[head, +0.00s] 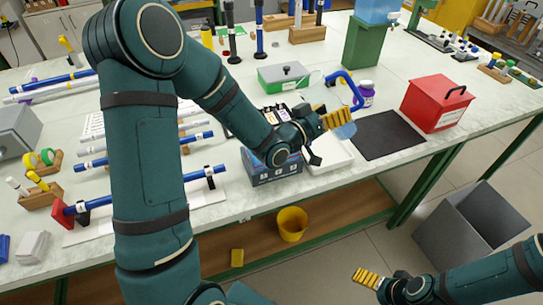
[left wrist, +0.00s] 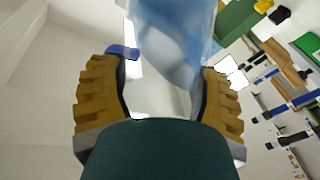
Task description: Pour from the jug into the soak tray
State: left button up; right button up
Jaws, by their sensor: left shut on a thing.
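My left gripper (head: 328,119) is shut on the jug, which has a clear bluish body (head: 346,131) and a blue handle (head: 351,88). The yellow fingers hide part of the jug in the head view. In the left wrist view the jug's see-through body (left wrist: 175,40) sits between the two fingers (left wrist: 162,95). The jug is over or near a shallow white tray (head: 338,158), which seems to be the soak tray; the gripper and jug partly cover it. I cannot see any liquid stream. My right gripper (head: 368,278) is low at the right, away from the table and empty.
A blue-grey box (head: 270,170) stands left of the white tray. A dark mat (head: 388,136), a purple jar (head: 366,95) and a red box (head: 437,102) are to the right. A yellow bucket (head: 292,224) sits below the table.

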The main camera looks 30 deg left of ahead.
pick_arm(q)
jog(key=shift+s+a+r+m, duration=0.1)
jog(key=shift+a+r+m, duration=0.1)
jog(key=shift+m, duration=0.1)
jog(key=shift+f, duration=0.2)
jog(key=shift+g, duration=0.3)
jog(key=shift+s+a+m+g+y+p, duration=0.3)
jog(key=shift+a+m+g+y+p, duration=0.25)
jog(key=shift+a+m, duration=0.2)
jog(key=shift+s+a+f+m, duration=0.1)
jog(key=shift+f+m, duration=0.05)
jog(key=shift+m, duration=0.1)
jog(key=shift+f, duration=0.15)
jog(key=shift+s+a+f+m+g+y, duration=0.15)
jog(key=shift+a+m+g+y, duration=0.3)
jog(key=shift+g, duration=0.2)
jog(key=shift+s+a+f+m+g+y, duration=0.3)
jog(key=shift+a+f+m, duration=0.15)
jog(key=shift+a, duration=0.2)
